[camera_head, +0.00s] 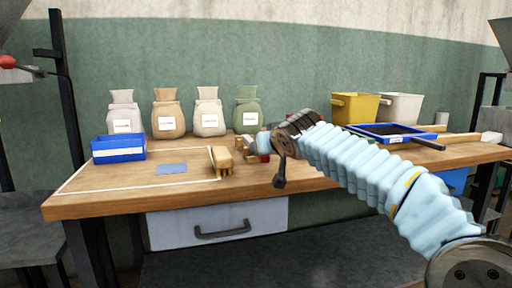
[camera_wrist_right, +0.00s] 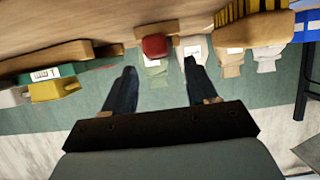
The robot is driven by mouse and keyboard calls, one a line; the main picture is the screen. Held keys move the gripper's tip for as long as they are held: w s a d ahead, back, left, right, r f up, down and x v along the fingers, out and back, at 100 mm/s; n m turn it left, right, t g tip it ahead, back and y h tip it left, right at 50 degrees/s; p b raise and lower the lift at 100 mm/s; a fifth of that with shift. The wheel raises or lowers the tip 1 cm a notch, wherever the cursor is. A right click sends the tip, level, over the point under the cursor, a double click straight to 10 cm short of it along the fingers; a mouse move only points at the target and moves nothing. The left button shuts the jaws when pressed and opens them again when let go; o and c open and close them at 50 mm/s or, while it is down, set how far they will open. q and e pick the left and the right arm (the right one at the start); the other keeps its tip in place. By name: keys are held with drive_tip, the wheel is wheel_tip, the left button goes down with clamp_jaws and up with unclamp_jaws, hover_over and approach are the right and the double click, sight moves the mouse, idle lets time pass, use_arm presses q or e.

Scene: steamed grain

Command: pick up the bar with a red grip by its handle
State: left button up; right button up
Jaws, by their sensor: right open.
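The red grip (camera_head: 264,158) shows as a small red patch at the table's front middle, partly hidden by my right gripper (camera_head: 262,143). In the right wrist view the red grip (camera_wrist_right: 154,46) is a rounded block seen end-on, in front of a wooden piece. The rest of the bar cannot be made out. In that view my right gripper (camera_wrist_right: 161,78) is open, with the red grip just beyond and between its two dark fingertips. The fingers do not appear to touch it. My left gripper is not in view.
A wooden brush (camera_head: 222,162) lies just left of the gripper. Several cloth sacks (camera_head: 208,113) stand behind, with a blue bin (camera_head: 118,148) at left. A blue-rimmed tray (camera_head: 390,134) and a yellow bucket (camera_head: 355,107) are at right. The left tabletop is mostly clear.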

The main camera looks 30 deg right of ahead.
drive_tip(key=shift+w+d+f, duration=0.2)
drive_tip(key=shift+w+d, duration=0.05)
drive_tip(key=shift+w, duration=0.4)
drive_tip(key=p+x, duration=0.2)
drive_tip(key=x, duration=0.2)
drive_tip(key=shift+w+d+p, duration=0.1)
drive_tip(key=shift+w+p, duration=0.2)
drive_tip(key=shift+p, duration=0.1)
drive_tip(key=shift+w+f, duration=0.15)
drive_tip(key=shift+w, duration=0.05)
drive_tip(key=shift+c, duration=0.4)
clamp_jaws()
